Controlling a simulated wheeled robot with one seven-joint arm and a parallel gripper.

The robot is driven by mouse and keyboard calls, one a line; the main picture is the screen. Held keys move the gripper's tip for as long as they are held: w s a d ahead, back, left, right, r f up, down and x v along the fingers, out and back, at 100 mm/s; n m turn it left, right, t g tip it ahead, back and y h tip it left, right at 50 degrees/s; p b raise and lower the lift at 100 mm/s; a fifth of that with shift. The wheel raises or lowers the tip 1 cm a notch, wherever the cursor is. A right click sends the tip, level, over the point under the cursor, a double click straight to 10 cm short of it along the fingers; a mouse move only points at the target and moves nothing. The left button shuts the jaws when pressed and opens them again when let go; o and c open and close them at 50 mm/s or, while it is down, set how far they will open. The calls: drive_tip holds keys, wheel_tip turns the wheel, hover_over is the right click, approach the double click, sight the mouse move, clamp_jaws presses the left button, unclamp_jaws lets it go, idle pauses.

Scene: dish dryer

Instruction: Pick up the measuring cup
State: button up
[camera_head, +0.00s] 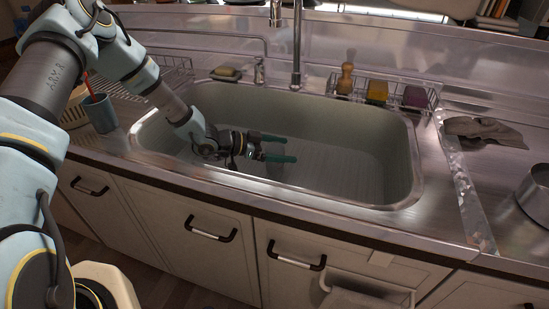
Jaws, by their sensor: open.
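My gripper (291,149) reaches down into the sink basin (380,165) from the left. Its two green fingers are apart and point to the right, with nothing seen between them. I cannot pick out a measuring cup for certain. A round metal vessel (538,196) is cut off by the right edge, on the counter. A grey-blue cup (101,114) stands on the counter left of the sink with a red stick in it. Part of the basin floor is hidden by my gripper and the sink's front rim.
The faucet (297,50) rises behind the basin. A wire rack behind the sink holds a wooden-handled brush (346,78) and sponges (415,97). A grey cloth (484,131) lies on the right counter. A wire dish rack (165,72) stands left. The visible right part of the basin is clear.

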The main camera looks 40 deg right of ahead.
drive_tip(key=shift+s+d+f, duration=0.1)
drive_tip(key=shift+d+f, duration=0.05)
drive_tip(key=shift+d, duration=0.1)
drive_tip(key=shift+c, duration=0.4)
clamp_jaws()
drive_tip(key=shift+r, duration=0.2)
idle(0.4)
wheel_tip(320, 180, up, 17)
drive_tip(key=shift+r, duration=0.2)
idle(1.3)
drive_tip(key=shift+r, duration=0.1)
